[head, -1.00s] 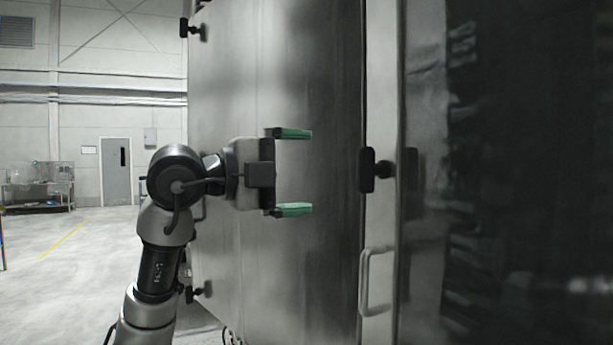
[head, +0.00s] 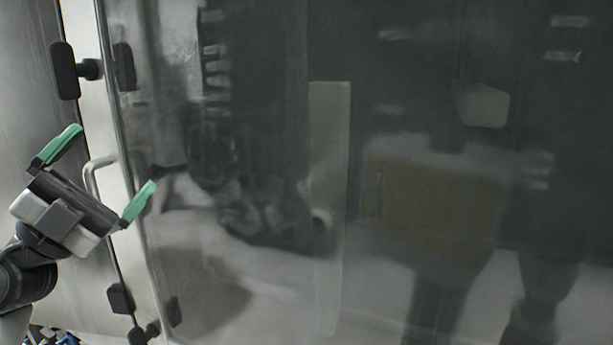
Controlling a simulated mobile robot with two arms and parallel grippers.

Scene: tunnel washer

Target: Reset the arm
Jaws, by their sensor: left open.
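My left gripper (head: 108,173) is at the left of the head view, tilted, with its two green fingertips spread wide apart. I cannot tell whether any finger touches the handle. Most of my left arm is cut off at the lower left. My right gripper is not in view.
A large dark reflective panel (head: 415,130) with blurred reflections fills the middle and right. Black latches (head: 64,70) sit on the metal frame at the upper left, with another black latch (head: 121,298) lower down. Little open room shows.

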